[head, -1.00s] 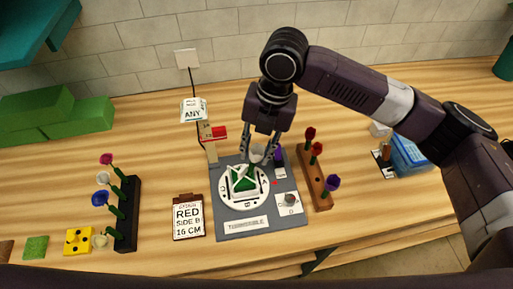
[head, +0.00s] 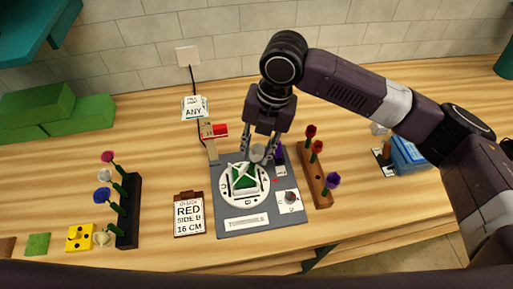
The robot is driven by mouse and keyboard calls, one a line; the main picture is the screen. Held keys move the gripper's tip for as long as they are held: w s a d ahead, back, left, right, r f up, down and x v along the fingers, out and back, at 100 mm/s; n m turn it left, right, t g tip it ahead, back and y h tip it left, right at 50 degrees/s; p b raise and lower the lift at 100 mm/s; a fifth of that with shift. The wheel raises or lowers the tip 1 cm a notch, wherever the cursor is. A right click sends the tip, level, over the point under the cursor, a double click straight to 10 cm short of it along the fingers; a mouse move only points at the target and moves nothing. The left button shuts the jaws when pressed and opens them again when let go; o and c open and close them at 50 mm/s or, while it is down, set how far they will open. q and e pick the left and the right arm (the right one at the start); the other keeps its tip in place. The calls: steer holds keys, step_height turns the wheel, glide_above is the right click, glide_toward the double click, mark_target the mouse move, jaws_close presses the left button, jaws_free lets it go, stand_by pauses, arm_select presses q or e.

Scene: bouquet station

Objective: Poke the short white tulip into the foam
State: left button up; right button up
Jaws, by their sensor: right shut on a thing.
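My right gripper (head: 262,150) hangs over the turntable from above, its fingers pointing down. It is shut on a small pale flower, the white tulip (head: 257,152), just above the back edge of the foam. The stem is mostly hidden, so I cannot tell whether it touches the foam. The green foam block (head: 243,184) sits in a white holder on the round white turntable (head: 231,197), with white strips crossing over its top. My left gripper is out of view.
A black rack (head: 130,222) with several flowers stands at left, a brown rack (head: 318,189) with red and purple flowers at right. A clipboard card (head: 189,215) reads RED, SIDE B, 16 CM. Bare wood lies between.

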steer(key=shift+f, duration=0.25)
stand_by(0.5)
stand_by(0.7)
steer(key=o, duration=0.8)
steer(key=shift+r+p, duration=0.1)
steer(key=shift+p, duration=0.2)
steer(key=shift+d+r+p, duration=0.2)
steer(key=shift+r+p, duration=0.9)
steer(key=shift+p, duration=0.1)
steer(key=shift+d+r+p, duration=0.2)
steer(key=shift+r+p, duration=0.9)
steer(key=shift+p, duration=0.05)
steer(key=shift+w+d+r+p, duration=0.1)
steer(key=shift+d+r+p, duration=0.1)
steer(key=shift+r+p, duration=0.6)
steer(key=shift+r, duration=0.1)
